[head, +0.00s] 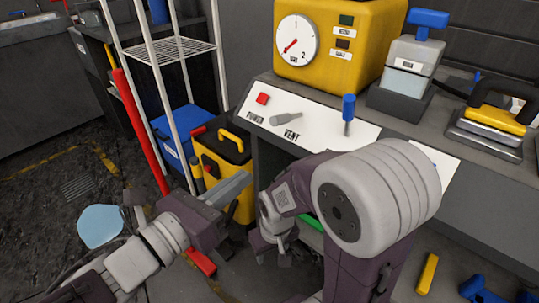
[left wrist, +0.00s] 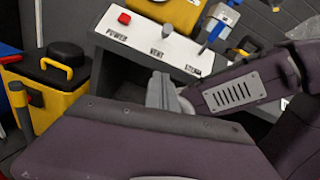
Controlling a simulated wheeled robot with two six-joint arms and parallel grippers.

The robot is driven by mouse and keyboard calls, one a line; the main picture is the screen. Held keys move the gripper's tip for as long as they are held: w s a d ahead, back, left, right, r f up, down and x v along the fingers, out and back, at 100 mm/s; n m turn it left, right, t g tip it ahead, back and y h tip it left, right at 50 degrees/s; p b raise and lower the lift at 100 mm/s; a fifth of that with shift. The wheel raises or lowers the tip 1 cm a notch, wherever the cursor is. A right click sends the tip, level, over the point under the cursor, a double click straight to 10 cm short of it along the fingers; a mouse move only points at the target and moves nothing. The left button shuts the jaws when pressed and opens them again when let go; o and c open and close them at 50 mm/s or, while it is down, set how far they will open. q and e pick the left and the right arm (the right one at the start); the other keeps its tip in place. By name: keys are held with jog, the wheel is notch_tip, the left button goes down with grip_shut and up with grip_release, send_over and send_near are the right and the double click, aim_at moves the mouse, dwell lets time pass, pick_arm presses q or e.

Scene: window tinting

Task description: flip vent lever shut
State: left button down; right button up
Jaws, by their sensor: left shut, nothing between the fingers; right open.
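The vent lever (head: 287,119) is a short grey handle lying low across the white sloped panel (head: 330,138), just above the word VENT. The panel also shows in the left wrist view (left wrist: 130,36), with VENT printed between POWER and another label. My left gripper (head: 238,184) is shut and empty, left of and below the panel, clear of the lever. Its closed grey fingers (left wrist: 164,92) point towards the panel in the left wrist view. My right gripper (head: 275,240) hangs low in front of the cabinet, open, partly hidden by its own arm.
A red power button (head: 263,98) and an upright blue-handled lever (head: 348,108) flank the vent lever. A yellow gauge box (head: 330,75) stands behind. A yellow bin (head: 243,150) and a white wire rack (head: 172,50) stand left. My right arm covers the panel's lower right.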

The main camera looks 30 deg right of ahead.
aim_at(287, 119)
pick_arm(q)
jog(key=shift+r, duration=0.1)
jog(key=w+d+r+b, duration=0.2)
jog(key=w+d, duration=0.3)
jog(key=d, duration=0.4)
jog(key=shift+w+d+r, duration=0.15)
jog(key=shift+d+r, duration=0.2)
jog(key=shift+r, duration=0.25)
